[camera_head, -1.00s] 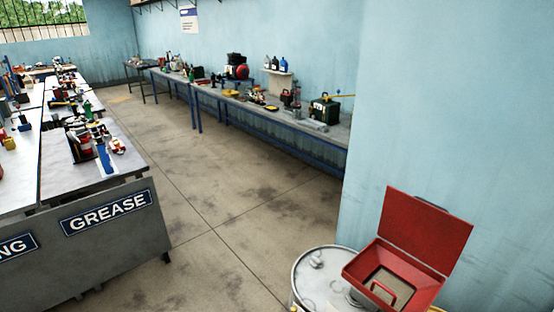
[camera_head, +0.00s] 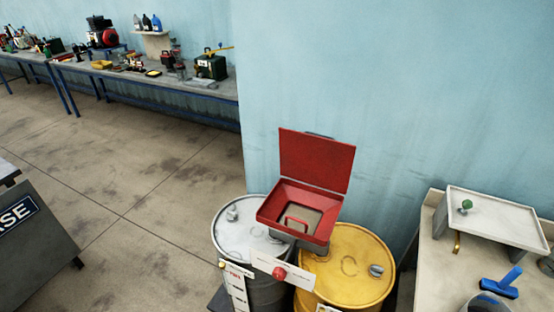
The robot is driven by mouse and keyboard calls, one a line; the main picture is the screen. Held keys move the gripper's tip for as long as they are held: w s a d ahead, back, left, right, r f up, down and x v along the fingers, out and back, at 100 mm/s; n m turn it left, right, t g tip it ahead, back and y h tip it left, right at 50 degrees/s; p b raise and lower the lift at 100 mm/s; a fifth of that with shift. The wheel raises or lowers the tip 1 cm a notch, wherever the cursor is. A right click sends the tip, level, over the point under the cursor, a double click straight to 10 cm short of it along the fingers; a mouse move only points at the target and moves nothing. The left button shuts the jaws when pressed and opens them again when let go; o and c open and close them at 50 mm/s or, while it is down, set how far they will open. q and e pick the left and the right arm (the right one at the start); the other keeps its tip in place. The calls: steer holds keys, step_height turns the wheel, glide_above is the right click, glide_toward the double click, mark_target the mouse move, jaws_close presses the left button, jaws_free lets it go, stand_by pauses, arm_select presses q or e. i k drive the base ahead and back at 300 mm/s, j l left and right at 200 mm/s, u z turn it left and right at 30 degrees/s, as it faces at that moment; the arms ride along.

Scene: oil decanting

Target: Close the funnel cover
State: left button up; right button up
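The red funnel cover (camera_head: 315,160) stands raised, hinged at the back of the square red funnel (camera_head: 268,206). The funnel is open and shows a greyish inside with a red handle (camera_head: 297,223) in it. It sits over a grey-white drum (camera_head: 228,240) and a yellow drum (camera_head: 365,254), near the blue wall. Neither of my grippers is in the head view.
A bench with a white tray (camera_head: 500,224) and a blue-handled tool (camera_head: 502,284) stands at the right. A long workbench (camera_head: 180,89) with tools runs along the back wall. Open concrete floor (camera_head: 140,165) lies between.

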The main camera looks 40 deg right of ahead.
mark_target(316, 159)
steer(key=i+j+u, duration=0.2)
steer(key=u, duration=0.15)
steer(key=i+j+u, duration=0.1)
steer(key=i+u, duration=0.25)
steer(key=i+j+u, duration=0.1)
steer(key=u, duration=0.25)
steer(key=i+z, duration=0.15)
steer(key=i, duration=0.8)
steer(key=i+j+z, duration=0.15)
steer(key=i, duration=0.8)
steer(key=i+l+z, duration=0.1)
steer(key=i+z, duration=0.15)
steer(key=z, duration=0.15)
steer(key=i+z, duration=0.5)
steer(key=z, duration=0.25)
steer(key=i+j+z, duration=0.1)
steer(key=i+z, duration=0.25)
steer(key=i+l+z, duration=0.2)
steer(key=i+z, duration=0.15)
steer(key=i+l+z, duration=0.1)
steer(key=i+z, duration=0.75)
steer(key=i, duration=0.85)
steer(key=i+j+z, duration=0.1)
steer(key=i, duration=0.85)
steer(key=i+j+z, duration=0.15)
steer(key=z, duration=3.35)
steer(key=i+l, duration=0.1)
steer(key=l, duration=0.2)
steer(key=i+l, duration=0.1)
steer(key=l, duration=0.2)
